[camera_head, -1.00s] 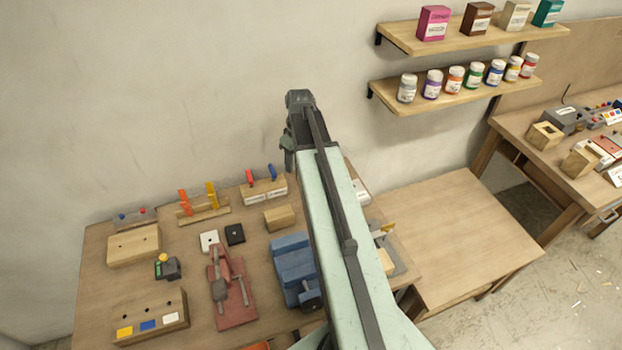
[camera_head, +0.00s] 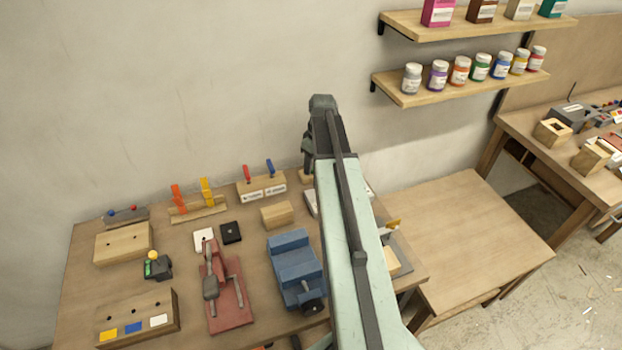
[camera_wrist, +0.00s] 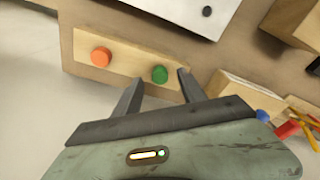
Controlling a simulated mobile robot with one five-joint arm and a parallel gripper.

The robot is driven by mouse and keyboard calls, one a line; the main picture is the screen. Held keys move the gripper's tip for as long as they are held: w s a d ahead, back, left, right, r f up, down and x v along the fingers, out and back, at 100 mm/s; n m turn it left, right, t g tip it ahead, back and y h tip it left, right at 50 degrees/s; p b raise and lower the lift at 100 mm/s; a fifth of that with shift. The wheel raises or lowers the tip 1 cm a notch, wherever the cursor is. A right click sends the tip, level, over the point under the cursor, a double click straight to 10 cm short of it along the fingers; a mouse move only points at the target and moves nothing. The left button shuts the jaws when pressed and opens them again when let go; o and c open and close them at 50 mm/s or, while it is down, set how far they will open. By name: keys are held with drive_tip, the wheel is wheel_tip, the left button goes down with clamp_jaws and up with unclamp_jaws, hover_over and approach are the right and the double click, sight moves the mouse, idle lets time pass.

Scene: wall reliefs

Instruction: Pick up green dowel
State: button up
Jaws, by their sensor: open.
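The green dowel (camera_wrist: 159,74) shows end-on in the wrist view. It stands in a light wooden block (camera_wrist: 128,62) beside an orange dowel (camera_wrist: 101,57). My gripper (camera_wrist: 160,77) is open, with one finger on each side of the green dowel. I cannot tell whether either finger touches it. In the head view my arm rises over the bench and its dark end hangs near the wall. The dowels cannot be made out there.
A white box (camera_wrist: 190,12) lies beyond the block in the wrist view. Another wooden block (camera_wrist: 235,92) is close to the right finger. In the head view a blue vise (camera_head: 295,268) and a red clamp (camera_head: 225,295) stand on the bench (camera_head: 85,275).

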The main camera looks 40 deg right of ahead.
drive_tip(key=shift+f, duration=0.75)
drive_tip(key=shift+r, duration=0.2)
clamp_jaws()
